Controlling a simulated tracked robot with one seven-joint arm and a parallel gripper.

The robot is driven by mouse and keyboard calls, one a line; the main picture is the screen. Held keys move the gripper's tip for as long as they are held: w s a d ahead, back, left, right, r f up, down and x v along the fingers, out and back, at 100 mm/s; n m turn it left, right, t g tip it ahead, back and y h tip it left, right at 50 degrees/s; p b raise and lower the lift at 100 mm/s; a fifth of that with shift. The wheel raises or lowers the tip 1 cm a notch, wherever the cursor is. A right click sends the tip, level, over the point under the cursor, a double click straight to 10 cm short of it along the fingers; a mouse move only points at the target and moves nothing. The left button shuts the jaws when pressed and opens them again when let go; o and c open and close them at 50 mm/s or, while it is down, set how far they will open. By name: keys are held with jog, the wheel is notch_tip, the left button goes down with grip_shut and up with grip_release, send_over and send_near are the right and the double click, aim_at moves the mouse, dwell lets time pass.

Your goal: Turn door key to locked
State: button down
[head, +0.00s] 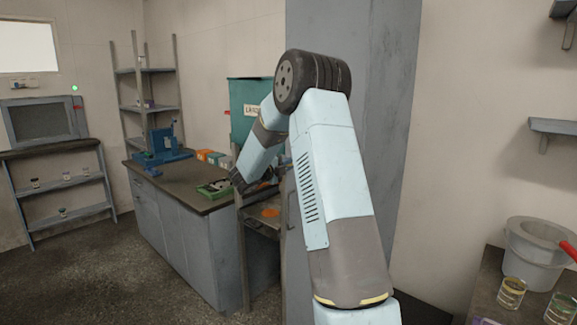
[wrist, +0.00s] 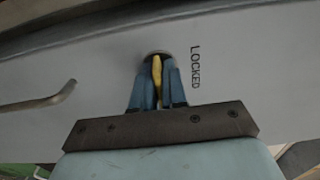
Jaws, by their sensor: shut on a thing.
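The yellow key (wrist: 157,69) stands in a round, dark-rimmed lock in a pale grey door panel (wrist: 105,65) in the wrist view. My gripper (wrist: 159,72) is shut on the key, with one blue finger on each side. The key's narrow visible part runs nearly upright in that picture. The word LOCKED (wrist: 195,67) is printed sideways on the panel, just right of the lock. The key's far end is hidden in the lock. In the head view my arm reaches down to the left, and the key cannot be made out there.
A bent metal handle (wrist: 40,100) sticks out left of the lock. In the head view a bench (head: 190,200) carries a blue device (head: 164,146) and a green tray (head: 213,190). A tall grey cabinet (head: 395,110) stands behind my arm. Open floor (head: 90,275) lies left.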

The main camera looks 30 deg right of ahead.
jog(key=shift+f+n, duration=0.1)
jog(key=shift+n, duration=0.2)
jog(key=n, duration=0.3)
jog(key=shift+n, duration=0.4)
jog(key=n, duration=0.4)
jog(key=shift+f, duration=0.1)
jog(key=n, duration=0.5)
jog(key=shift+a+n, duration=0.1)
jog(key=shift+n, duration=2.2)
jog(key=c, duration=1.3)
grip_release()
jog(key=shift+o, duration=0.2)
